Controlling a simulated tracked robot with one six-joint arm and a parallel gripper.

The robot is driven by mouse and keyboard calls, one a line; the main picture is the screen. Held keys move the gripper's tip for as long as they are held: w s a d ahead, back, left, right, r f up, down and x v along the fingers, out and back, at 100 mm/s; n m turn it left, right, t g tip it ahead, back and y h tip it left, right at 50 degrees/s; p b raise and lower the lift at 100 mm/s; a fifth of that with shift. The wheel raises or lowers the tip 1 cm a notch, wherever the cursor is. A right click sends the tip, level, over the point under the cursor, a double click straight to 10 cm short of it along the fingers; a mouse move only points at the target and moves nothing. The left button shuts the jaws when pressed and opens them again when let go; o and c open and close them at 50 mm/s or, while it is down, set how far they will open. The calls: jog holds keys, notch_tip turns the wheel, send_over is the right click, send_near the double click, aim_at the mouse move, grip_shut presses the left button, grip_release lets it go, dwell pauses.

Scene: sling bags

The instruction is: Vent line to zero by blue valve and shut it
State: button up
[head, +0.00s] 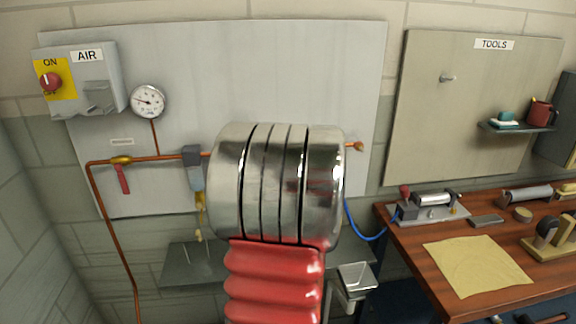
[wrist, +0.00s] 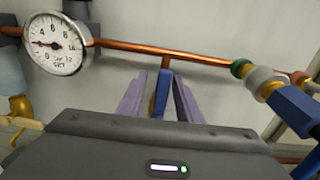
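In the wrist view a blue valve handle (wrist: 160,95) hangs below a short stub on the copper pipe (wrist: 200,58). My gripper (wrist: 160,92) has its two purple-grey fingers on either side of the handle. The fingers look apart, with narrow gaps beside the handle; contact is unclear. A round gauge (wrist: 57,43) is at the upper left of the wrist view, its red needle pointing left. In the head view another gauge (head: 148,101) hangs on the wall panel, its needle too small to read. My arm hides the blue valve and my gripper there.
A red-handled valve (head: 122,176) and a filter unit (head: 194,170) sit on the pipe left of my arm. An AIR box (head: 104,91) with a red knob is at the upper left. A blue fitting (wrist: 293,108) is right of the gripper. A workbench (head: 405,248) stands at right.

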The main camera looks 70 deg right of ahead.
jog(key=shift+r, duration=0.15)
jog(key=shift+s, duration=0.1)
jog(key=v, duration=1.3)
jog(key=shift+a, duration=0.35)
jog(key=shift+s, duration=0.15)
